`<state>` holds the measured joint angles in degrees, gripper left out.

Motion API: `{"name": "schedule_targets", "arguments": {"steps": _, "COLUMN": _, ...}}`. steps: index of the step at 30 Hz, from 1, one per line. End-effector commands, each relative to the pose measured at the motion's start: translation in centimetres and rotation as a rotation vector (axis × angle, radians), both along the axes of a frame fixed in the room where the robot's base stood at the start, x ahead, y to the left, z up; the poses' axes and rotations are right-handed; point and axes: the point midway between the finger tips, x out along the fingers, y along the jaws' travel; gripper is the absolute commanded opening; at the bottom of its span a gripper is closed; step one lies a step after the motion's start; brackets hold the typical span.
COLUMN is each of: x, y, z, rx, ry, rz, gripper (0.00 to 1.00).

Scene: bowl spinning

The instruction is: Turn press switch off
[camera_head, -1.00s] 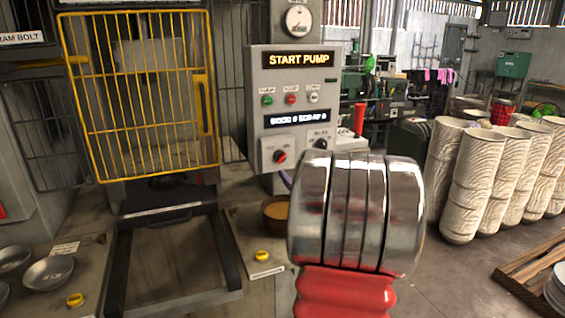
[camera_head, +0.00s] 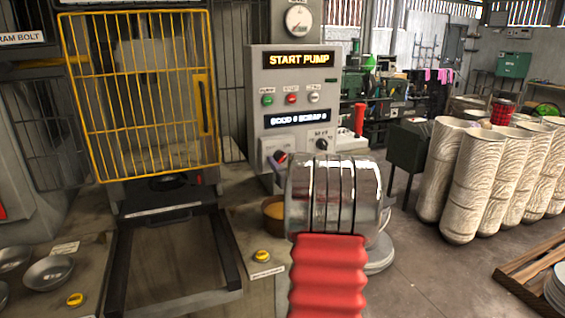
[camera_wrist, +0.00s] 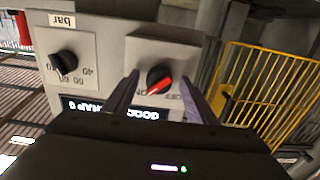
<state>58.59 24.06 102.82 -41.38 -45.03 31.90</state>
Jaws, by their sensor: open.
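The press switch is a red-and-black rotary knob (camera_head: 280,158) on a light plate low on the left of the grey control panel (camera_head: 258,98). In the wrist view the knob (camera_wrist: 159,80) sits between the two purple fingers of my gripper (camera_wrist: 160,82), its red pointer slanting. The picture there is upside down, and part of an OFF/ON label shows beside the knob. My gripper is open, with one finger on each side of the knob. I cannot tell whether the fingers touch it. In the head view my arm hides most of the gripper.
A black knob (camera_head: 321,144) on its own plate sits right of the switch. Green (camera_head: 267,100), red and white buttons and a "START PUMP" display (camera_head: 298,60) are above. A yellow mesh guard (camera_head: 140,90) stands left. A brown bowl (camera_head: 274,209) is below.

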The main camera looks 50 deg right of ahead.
Motion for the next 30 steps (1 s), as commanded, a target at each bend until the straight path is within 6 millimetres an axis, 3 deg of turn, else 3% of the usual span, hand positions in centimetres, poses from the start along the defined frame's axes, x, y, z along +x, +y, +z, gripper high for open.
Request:
{"name": "schedule_targets", "arguments": {"steps": 4, "x": -0.03, "y": 0.01, "z": -0.02, "rx": 0.000, "ry": 0.000, "rz": 0.000, "gripper": 0.52}}
{"name": "schedule_targets", "arguments": {"steps": 21, "x": -0.04, "y": 0.03, "z": -0.03, "rx": 0.000, "ry": 0.000, "rz": 0.000, "gripper": 0.12}}
{"name": "schedule_targets", "arguments": {"steps": 30, "x": 0.11, "y": 0.19, "z": -0.05, "rx": -0.019, "ry": 0.011, "rz": 0.004, "gripper": 0.11}}
